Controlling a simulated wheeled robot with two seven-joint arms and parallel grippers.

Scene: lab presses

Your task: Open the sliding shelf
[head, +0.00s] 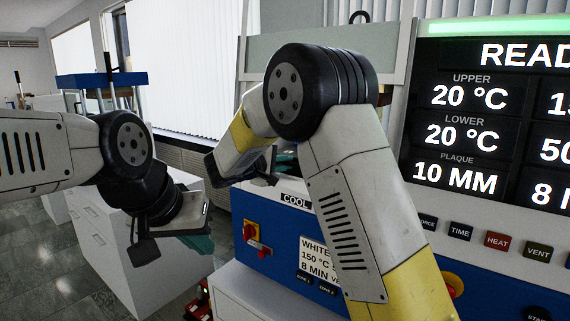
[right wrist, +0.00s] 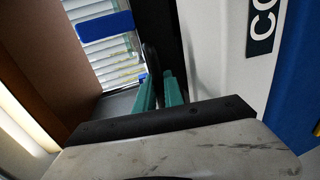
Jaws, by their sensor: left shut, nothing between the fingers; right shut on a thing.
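The sliding shelf cannot be made out clearly in the head view; my right arm covers the part of the press (head: 285,225) marked "COOL" where my right gripper (head: 284,163) works. In the right wrist view, the teal fingers of my right gripper (right wrist: 160,92) are close together on a dark upright handle (right wrist: 151,60), whose lower part is hidden between them. A grey flat surface (right wrist: 116,103) lies left of the fingers; I cannot tell whether it is the shelf. My left gripper (head: 205,243) is shut and empty, low and left of the press, apart from it.
A display panel (head: 490,120) with buttons (head: 497,241) stands at the right. A red and yellow switch (head: 252,233) sits on the blue press front. A white cabinet (head: 105,245) stands behind my left arm. Floor at the lower left is clear.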

